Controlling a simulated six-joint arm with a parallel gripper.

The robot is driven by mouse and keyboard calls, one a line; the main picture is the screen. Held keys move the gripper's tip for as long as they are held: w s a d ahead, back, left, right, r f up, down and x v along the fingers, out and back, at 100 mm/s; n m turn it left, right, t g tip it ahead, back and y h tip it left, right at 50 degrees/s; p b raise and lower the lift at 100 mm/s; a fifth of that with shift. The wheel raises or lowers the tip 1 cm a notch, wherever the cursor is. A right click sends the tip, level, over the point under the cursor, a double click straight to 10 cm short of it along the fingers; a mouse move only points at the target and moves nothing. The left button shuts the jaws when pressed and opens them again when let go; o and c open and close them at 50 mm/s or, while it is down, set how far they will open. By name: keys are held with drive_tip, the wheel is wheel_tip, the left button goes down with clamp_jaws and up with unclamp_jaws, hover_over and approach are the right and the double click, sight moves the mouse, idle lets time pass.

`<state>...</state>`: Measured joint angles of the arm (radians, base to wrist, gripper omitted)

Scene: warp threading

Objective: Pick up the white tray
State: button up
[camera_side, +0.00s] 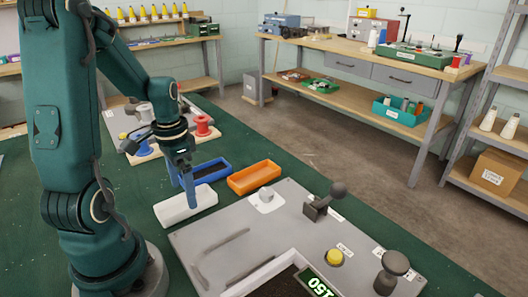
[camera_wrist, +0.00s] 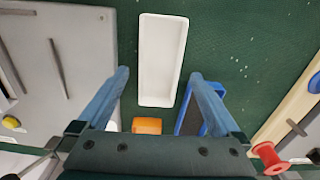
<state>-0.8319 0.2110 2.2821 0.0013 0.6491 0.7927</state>
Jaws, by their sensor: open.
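The white tray (camera_side: 203,203) lies on the green mat, beside the grey panel. It also shows in the wrist view (camera_wrist: 162,60) as a long empty white tray running up the picture. My gripper (camera_side: 187,188) points down with its blue fingers at the white tray. In the wrist view my gripper (camera_wrist: 158,76) is open, with one finger on either side of the tray's lower part and nothing held. Green gaps show between the tray and both fingers. I cannot tell exactly how high the fingertips are above the mat.
A blue tray with a dark inside (camera_side: 211,170) and an orange tray (camera_side: 254,177) lie close by. The grey panel (camera_side: 225,232) with knobs, a lever and a display is in front. Spools, one red (camera_side: 202,126), stand behind. The mat to the right of the orange tray is clear.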

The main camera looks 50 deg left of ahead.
drive_tip(key=shift+f, duration=1.45)
drive_tip(key=c, duration=1.4)
drive_tip(key=shift+o, duration=0.2)
